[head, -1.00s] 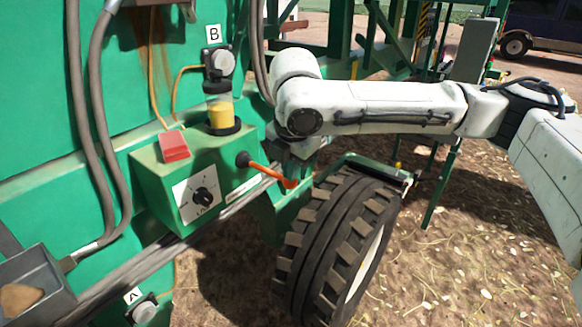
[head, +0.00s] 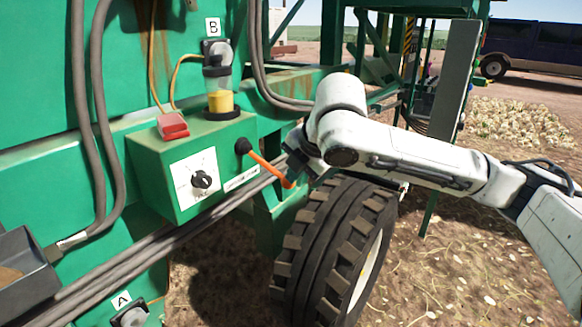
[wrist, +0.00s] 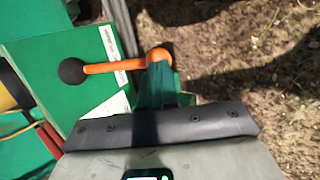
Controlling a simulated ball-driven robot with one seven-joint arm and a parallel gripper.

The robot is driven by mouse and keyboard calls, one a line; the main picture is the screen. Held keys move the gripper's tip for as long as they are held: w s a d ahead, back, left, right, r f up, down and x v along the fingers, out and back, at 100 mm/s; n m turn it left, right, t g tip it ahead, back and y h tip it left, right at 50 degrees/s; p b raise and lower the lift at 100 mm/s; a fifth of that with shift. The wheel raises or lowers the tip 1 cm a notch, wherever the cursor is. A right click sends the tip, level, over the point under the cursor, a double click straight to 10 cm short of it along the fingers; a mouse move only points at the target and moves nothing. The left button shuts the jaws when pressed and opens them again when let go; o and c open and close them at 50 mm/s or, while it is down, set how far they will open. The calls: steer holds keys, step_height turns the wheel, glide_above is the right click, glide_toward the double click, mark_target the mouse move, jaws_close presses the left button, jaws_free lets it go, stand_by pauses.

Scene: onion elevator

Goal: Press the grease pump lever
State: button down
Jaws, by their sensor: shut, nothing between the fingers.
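The grease pump lever (head: 265,165) is an orange rod with a black ball knob (head: 243,146). It slants from the knob at upper left down to its pivot at lower right, beside the green control box. In the wrist view, the lever (wrist: 110,67) lies across the upper left, with its knob at the left and pivot at the right. My gripper (head: 297,163) is shut and empty, close to the right of the lever's pivot end and away from the knob. Its fingertips are small and dark in the head view, so contact with the lever cannot be told.
The green box (head: 160,180) carries a black dial (head: 202,180), a red switch cover (head: 172,126) and a yellow-filled reservoir (head: 221,102). Grey pipes (head: 150,250) run below it. A large tyre (head: 325,250) stands under my arm. Open ground lies to the right.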

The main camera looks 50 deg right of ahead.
mark_target(291, 187)
steer(key=shift+w+f+t+b, duration=0.2)
steer(key=shift+f+t+b, duration=0.8)
steer(key=shift+f+b, duration=0.8)
steer(key=shift+r+b, duration=0.15)
steer(key=shift+b, duration=0.25)
steer(key=shift+a+r, duration=0.1)
